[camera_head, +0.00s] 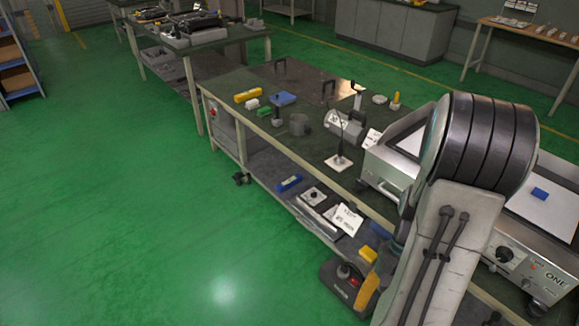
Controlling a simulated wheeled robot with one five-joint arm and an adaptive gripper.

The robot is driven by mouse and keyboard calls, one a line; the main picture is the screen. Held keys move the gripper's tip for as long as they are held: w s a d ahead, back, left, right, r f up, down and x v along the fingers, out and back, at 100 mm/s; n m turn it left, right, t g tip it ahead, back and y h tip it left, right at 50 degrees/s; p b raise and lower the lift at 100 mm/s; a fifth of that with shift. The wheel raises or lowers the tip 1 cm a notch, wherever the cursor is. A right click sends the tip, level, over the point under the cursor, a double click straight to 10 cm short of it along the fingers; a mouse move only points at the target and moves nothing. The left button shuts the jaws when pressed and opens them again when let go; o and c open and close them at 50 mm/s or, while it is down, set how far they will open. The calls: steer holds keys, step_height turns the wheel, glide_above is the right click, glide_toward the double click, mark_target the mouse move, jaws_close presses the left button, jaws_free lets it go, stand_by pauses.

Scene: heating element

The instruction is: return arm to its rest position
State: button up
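My arm (450,220) rises at the right of the head view, with a dark ribbed joint at the top and a pale link with black cables below. It stands in front of the workbench and covers part of it. My gripper does not show, so what it holds cannot be seen. A silver heating unit (518,262) with a black knob sits on the bench behind my arm.
A black-and-yellow tool (345,285) is near my arm. Green floor (120,200) at the left is clear.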

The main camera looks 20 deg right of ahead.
steer(key=w+a+r+n+t+h, duration=0.4)
steer(key=a+r+n+t, duration=0.3)
steer(key=a+r, duration=0.4)
step_height(320, 180, up, 4)
steer(key=shift+w+a+n+t, duration=0.2)
steer(key=shift+w+n+t, duration=0.2)
steer(key=shift+w+n, duration=0.35)
steer(key=shift+a+n, duration=0.25)
steer(key=shift+a, duration=0.15)
steer(key=shift+w+f, duration=0.1)
steer(key=shift+f, duration=0.05)
